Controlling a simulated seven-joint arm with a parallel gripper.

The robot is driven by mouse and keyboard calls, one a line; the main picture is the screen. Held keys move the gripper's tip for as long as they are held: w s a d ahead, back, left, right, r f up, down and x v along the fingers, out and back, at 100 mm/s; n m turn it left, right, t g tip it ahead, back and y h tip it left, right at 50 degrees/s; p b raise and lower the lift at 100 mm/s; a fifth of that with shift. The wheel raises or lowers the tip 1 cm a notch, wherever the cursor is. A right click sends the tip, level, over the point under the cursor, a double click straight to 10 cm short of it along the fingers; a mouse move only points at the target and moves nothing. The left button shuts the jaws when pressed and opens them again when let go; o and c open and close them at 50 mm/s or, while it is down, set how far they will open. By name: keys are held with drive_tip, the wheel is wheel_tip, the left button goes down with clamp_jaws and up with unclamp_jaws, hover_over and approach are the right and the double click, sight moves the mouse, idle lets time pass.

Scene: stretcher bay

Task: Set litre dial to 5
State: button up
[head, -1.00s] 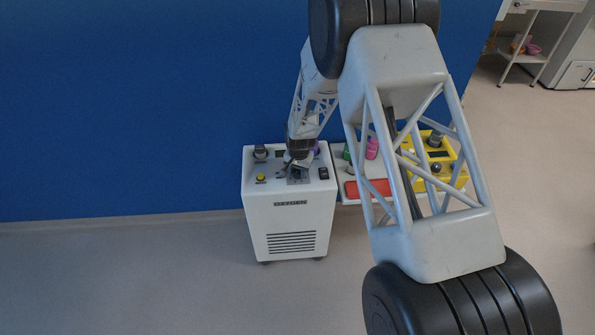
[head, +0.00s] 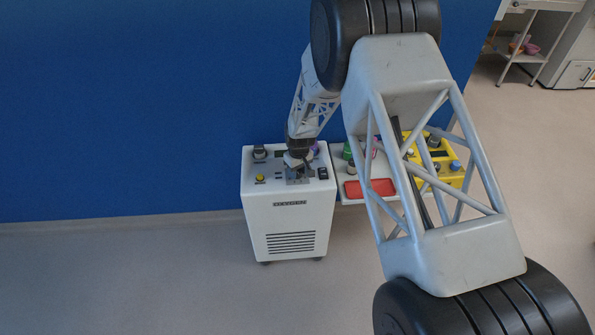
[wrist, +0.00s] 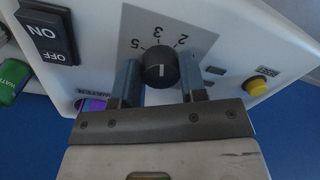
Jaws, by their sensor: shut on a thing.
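The litre dial (wrist: 160,66) is a round black knob with a white pointer line, on a grey panel with printed numbers in the wrist view. A 5 and lower numbers such as 3 and 2 stand upside down around the knob's far side. The pointer line runs roughly up and down in the picture; which number it marks is unclear. My gripper (wrist: 161,82) has one finger on each side of the knob and is shut on it. In the head view my gripper (head: 299,172) is at the top of the white machine (head: 290,222), hiding the dial.
A black ON/OFF switch (wrist: 47,32) and a yellow button (wrist: 257,86) flank the dial. A green bottle cap (wrist: 12,78) is at the left edge. Beside the machine, a small table holds a red tray (head: 368,188) and a yellow device (head: 452,178), partly behind my arm.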

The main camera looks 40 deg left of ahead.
drive_tip(key=n, duration=0.4)
drive_tip(key=shift+n, duration=0.3)
drive_tip(key=n, duration=0.5)
drive_tip(key=shift+w+h, duration=0.1)
drive_tip(key=shift+h, duration=0.2)
drive_tip(key=shift+n, duration=0.3)
drive_tip(key=o, duration=0.9)
drive_tip(key=shift+r, duration=0.1)
drive_tip(key=shift+w+a+r, duration=0.1)
drive_tip(key=shift+r, duration=1.85)
drive_tip(key=shift+w+a+r, duration=0.1)
drive_tip(key=shift+r, duration=1.8)
